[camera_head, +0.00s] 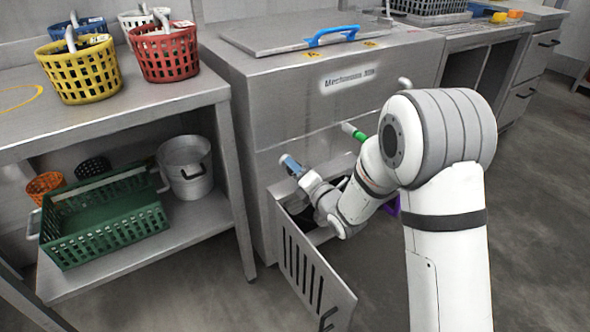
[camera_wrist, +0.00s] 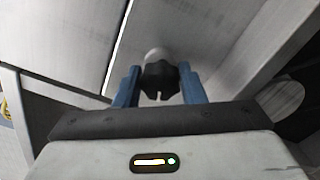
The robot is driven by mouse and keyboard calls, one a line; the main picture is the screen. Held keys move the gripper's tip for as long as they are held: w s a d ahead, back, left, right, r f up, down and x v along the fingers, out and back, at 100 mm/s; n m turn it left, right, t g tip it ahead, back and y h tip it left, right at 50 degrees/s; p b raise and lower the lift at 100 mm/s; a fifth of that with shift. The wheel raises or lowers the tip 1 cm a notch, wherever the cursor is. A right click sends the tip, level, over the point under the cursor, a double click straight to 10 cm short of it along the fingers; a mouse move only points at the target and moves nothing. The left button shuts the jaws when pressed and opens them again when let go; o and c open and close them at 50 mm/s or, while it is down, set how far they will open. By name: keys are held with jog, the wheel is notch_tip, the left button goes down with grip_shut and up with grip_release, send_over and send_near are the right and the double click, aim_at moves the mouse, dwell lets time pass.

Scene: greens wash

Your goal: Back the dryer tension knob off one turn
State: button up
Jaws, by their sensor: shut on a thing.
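The black lobed knob (camera_wrist: 160,80) shows in the wrist view, with a pale round piece (camera_wrist: 155,53) just behind it. My gripper (camera_wrist: 160,77) has one blue finger on each side of the knob and is shut on it. The fingers hide parts of its sides. The knob cannot be made out there, and my arm hides much of the opening.
The open door stands out beside my forearm. A shelf at left holds a green crate (camera_head: 105,222) and a pot (camera_head: 186,170). Floor in front is clear.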

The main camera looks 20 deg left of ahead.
jog(key=n, duration=0.4)
jog(key=shift+d+f+n, duration=0.1)
jog(key=shift+f+n, duration=0.05)
jog(key=shift+n, duration=0.15)
jog(key=shift+s+n, duration=0.1)
jog(key=shift+n, duration=1.7)
jog(key=o, duration=0.7)
jog(key=shift+o, duration=1.4)
jog(key=p+v, duration=0.1)
jog(key=v, duration=0.6)
jog(key=shift+s+d+p, duration=0.2)
jog(key=shift+d+p, duration=0.05)
jog(key=shift+p, duration=0.15)
